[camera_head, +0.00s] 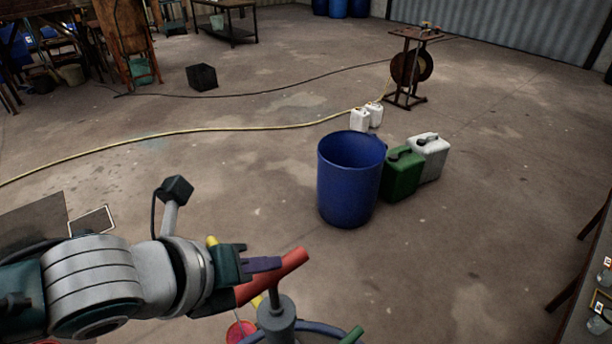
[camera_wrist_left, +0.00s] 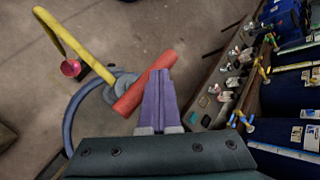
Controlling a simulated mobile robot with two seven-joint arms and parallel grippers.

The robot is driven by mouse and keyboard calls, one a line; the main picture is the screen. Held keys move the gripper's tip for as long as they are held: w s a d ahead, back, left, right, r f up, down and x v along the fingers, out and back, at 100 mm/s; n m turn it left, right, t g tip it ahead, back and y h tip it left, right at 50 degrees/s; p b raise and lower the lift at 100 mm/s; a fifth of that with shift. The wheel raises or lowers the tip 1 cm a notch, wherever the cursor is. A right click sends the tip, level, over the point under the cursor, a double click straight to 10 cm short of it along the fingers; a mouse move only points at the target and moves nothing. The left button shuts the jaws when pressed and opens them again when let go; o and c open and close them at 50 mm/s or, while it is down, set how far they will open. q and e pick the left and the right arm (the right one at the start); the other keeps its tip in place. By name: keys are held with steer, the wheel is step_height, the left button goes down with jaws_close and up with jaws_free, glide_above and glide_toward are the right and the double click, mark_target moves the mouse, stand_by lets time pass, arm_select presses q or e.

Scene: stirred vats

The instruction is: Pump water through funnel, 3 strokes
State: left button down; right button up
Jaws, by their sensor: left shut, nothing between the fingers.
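The pump's red T-handle (camera_head: 292,268) tops a grey upright pump body (camera_head: 277,320) at the bottom of the head view. The handle also shows in the left wrist view (camera_wrist_left: 146,92). My left gripper (camera_head: 278,264) has its purple fingers together and empty. The fingertips (camera_wrist_left: 160,74) lie right at the red handle, seeming to overlap or touch it; I cannot tell which. A yellow bent pipe (camera_wrist_left: 75,42) ends over a small red funnel (camera_wrist_left: 70,68). Part of a red round object, likely the funnel (camera_head: 240,332), shows below my wrist. My right gripper is out of view. No water is visible.
A blue open barrel (camera_head: 350,185) stands ahead, with green (camera_head: 402,175) and white (camera_head: 430,155) canisters beside it. A yellow hose (camera_head: 190,131) crosses the floor. A bench (camera_wrist_left: 215,85) with small items lies right in the wrist view. Floor between is clear.

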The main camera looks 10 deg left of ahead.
mark_target(260, 293)
arm_select(q)
steer(key=shift+f+b, duration=2.7)
steer(key=shift+f, duration=0.6)
stand_by(1.9)
steer(key=shift+r+p, duration=4.05)
steer(key=shift+r, duration=0.1)
step_height(260, 293, up, 6)
steer(key=p, duration=0.6)
